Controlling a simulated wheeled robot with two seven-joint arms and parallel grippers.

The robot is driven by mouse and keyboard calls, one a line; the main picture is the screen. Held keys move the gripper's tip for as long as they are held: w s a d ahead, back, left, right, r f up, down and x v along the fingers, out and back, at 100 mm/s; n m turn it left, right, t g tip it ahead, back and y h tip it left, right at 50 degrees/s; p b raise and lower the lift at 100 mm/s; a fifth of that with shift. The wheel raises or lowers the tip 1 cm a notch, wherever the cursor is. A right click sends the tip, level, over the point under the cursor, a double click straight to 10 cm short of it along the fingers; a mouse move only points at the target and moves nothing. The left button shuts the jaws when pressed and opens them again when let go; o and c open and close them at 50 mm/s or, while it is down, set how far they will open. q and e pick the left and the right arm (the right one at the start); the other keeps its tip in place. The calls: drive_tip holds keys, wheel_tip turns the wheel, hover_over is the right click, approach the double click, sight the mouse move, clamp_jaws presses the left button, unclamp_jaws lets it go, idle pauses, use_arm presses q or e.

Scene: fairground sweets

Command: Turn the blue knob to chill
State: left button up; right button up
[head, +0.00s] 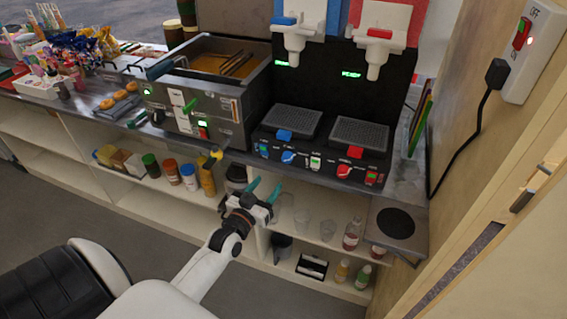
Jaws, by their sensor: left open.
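The blue knob (288,157) is on the lower front panel of the black slush machine (345,90), left of a small lit switch. Small white lettering is around it, too small to read, so its setting is unclear. My left gripper (265,188) is open, with two teal fingers pointing up toward the machine. It is below and left of the knob, apart from it, in front of the shelf. Its jaws are empty. My right gripper is not in view.
A red knob (344,170) sits right of the blue one. A fryer (205,95) stands to the left on the counter. Bottles and cups are on the shelves below. A wall with a power switch (523,38) and a black cable bounds the right.

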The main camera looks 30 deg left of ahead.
use_arm(q)
approach(285, 161)
drive_tip(key=w, duration=0.7)
drive_tip(key=shift+a+r, duration=0.1)
drive_tip(key=shift+a, duration=0.25)
drive_tip(key=shift+w+a, duration=0.1)
drive_tip(key=shift+w, duration=0.5)
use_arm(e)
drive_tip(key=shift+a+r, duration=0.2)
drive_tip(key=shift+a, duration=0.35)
use_arm(q)
drive_tip(key=shift+c, duration=0.3)
drive_tip(key=c, duration=0.9)
